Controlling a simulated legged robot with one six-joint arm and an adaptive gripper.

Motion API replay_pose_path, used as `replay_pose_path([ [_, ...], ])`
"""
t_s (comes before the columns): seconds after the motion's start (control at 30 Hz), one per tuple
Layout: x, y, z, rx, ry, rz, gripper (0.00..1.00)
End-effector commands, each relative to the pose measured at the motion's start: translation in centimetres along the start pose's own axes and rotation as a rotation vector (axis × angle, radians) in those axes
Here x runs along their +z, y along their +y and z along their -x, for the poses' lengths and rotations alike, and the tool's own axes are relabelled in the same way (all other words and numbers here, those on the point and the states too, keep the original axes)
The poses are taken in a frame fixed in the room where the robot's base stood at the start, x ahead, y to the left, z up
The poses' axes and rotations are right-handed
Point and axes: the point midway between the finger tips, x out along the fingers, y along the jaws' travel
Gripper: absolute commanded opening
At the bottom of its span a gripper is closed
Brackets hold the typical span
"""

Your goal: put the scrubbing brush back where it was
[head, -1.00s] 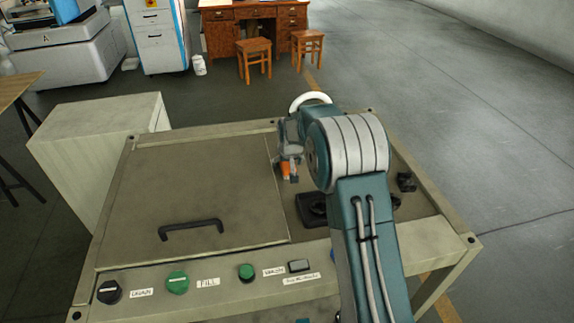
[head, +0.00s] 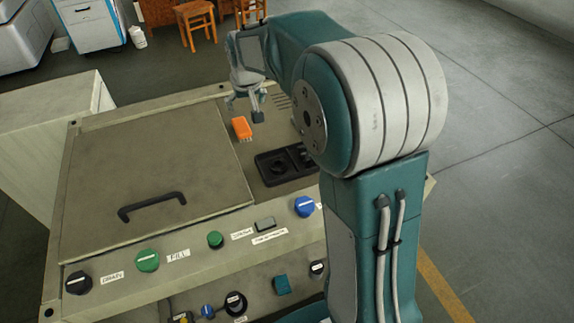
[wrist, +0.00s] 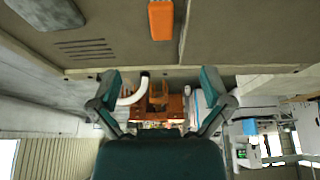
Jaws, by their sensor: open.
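The scrubbing brush (head: 242,127) is a small orange block with pale bristles under it. It rests on the machine's top, just right of the lid's seam in the head view. In the wrist view the brush (wrist: 161,20) shows at the top middle, beyond my fingertips. My gripper (head: 245,106) is open and empty, above and a little behind the brush in the head view, apart from it. Its two fingers (wrist: 160,82) are spread wide in the wrist view.
The large lid (head: 135,160) with a black handle (head: 150,205) fills the left of the top. Knobs and buttons line the front panel. Stools stand behind.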

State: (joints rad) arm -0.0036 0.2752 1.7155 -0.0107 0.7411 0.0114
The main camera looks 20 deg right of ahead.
Motion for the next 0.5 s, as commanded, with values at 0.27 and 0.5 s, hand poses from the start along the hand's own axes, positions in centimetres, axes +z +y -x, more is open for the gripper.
replay_pose_path([
  [0.27,7.4,0.1,9.3,-0.001,0.030,-0.001,0.99],
  [0.5,15.2,0.2,14.4,-0.003,0.052,-0.001,0.99],
])
